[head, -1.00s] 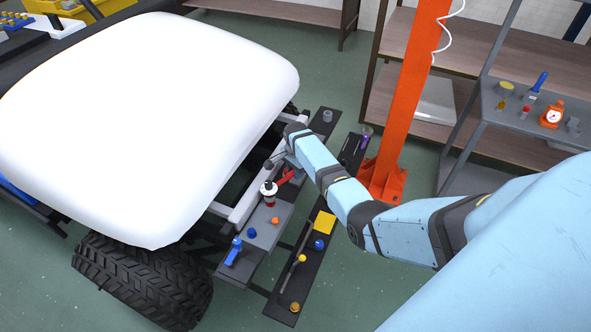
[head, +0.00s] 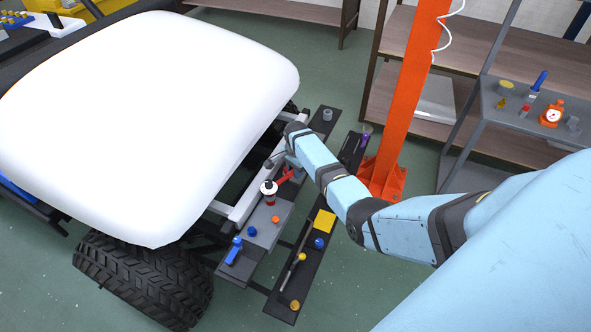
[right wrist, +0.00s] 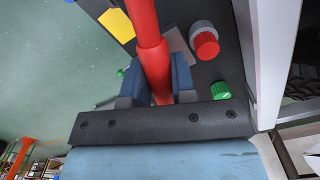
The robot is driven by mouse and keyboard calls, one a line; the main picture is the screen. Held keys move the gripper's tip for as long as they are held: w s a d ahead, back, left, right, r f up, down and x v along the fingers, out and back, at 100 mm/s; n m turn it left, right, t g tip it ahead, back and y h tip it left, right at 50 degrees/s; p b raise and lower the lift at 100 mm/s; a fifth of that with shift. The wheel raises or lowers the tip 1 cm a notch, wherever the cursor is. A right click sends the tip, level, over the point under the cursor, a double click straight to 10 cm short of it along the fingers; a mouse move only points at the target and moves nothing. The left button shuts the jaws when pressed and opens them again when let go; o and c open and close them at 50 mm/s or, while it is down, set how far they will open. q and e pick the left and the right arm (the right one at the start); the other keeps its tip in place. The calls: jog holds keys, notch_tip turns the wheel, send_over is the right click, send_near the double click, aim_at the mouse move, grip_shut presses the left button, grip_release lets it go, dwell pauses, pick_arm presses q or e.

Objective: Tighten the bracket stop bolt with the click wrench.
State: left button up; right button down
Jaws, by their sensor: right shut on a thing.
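My right gripper (right wrist: 157,75) is shut on a thick red handle (right wrist: 148,40), which I take to be the click wrench. The handle runs between its two blue fingers in the right wrist view. In the head view the red handle (head: 285,176) shows beside my right gripper (head: 290,160), next to the cart's pale side rail (head: 243,200). The gripper is partly hidden behind its own wrist there. I cannot make out the bracket stop bolt or whether the wrench head sits on it. My left gripper is not in view.
A dark board (head: 290,284) carries a yellow block (head: 324,221) and several knobs. An orange post (head: 404,100) stands right of my forearm.

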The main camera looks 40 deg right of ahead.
jog(key=shift+f, duration=0.15)
jog(key=shift+f+b, duration=0.65)
jog(key=shift+f, duration=0.4)
